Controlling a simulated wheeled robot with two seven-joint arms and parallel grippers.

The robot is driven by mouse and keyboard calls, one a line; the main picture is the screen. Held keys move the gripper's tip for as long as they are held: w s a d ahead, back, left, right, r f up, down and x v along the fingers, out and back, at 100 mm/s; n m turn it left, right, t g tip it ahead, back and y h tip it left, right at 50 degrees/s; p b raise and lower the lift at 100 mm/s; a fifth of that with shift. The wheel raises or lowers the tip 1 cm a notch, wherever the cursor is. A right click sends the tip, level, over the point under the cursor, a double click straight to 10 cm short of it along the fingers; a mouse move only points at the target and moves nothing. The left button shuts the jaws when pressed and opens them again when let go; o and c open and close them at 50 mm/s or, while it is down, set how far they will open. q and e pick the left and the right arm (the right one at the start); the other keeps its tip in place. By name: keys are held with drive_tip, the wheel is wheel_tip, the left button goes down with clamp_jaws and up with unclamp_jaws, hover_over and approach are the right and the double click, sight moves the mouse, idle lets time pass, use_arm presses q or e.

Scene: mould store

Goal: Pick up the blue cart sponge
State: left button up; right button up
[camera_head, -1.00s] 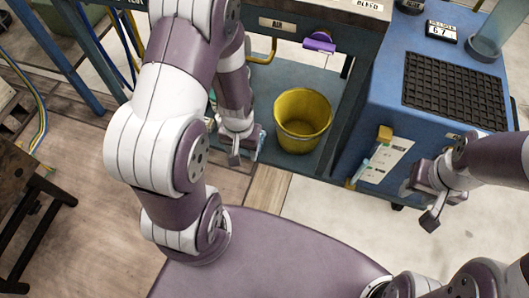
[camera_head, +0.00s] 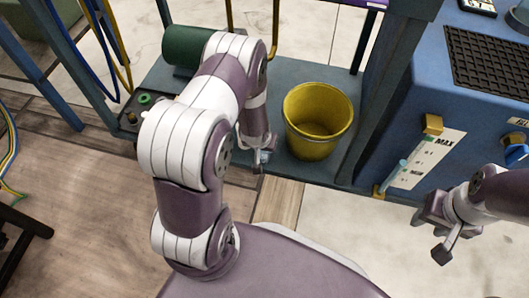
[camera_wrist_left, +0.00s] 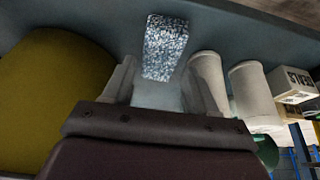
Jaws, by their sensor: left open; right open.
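The blue cart sponge, a speckled blue-and-white block (camera_wrist_left: 165,46), shows in the left wrist view on the grey-blue shelf. It lies ahead of my left gripper (camera_wrist_left: 160,88), roughly in line with the gap between its open fingers. I cannot tell whether any finger touches it. In the head view the left gripper (camera_head: 259,160) is low over the cart's bottom shelf, just left of the yellow bucket; I cannot make out the sponge clearly there. My right gripper (camera_head: 432,238) is open and empty, out in front of the blue cabinet.
The yellow bucket (camera_head: 318,118) stands close to the left gripper and fills the left of the wrist view (camera_wrist_left: 48,100). White cylinders (camera_wrist_left: 250,92) and a lettered box (camera_wrist_left: 294,84) are at right there. A dark green cylinder (camera_head: 183,47) lies behind my left arm. The blue cabinet (camera_head: 420,100) stands right.

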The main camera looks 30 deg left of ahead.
use_arm(q)
drive_tip(key=b+x, duration=0.2)
drive_tip(key=x, duration=0.2)
drive_tip(key=shift+s, duration=0.1)
drive_tip(key=shift+r, duration=0.2)
use_arm(e)
wheel_tip(320, 180, down, 3)
drive_tip(key=shift+f, duration=0.15)
use_arm(q)
drive_tip(key=shift+f, duration=0.25)
drive_tip(key=c, duration=0.7)
drive_tip(key=shift+r, duration=0.25)
wheel_tip(320, 180, up, 18)
drive_tip(key=p, duration=1.2)
use_arm(e)
wheel_tip(320, 180, up, 12)
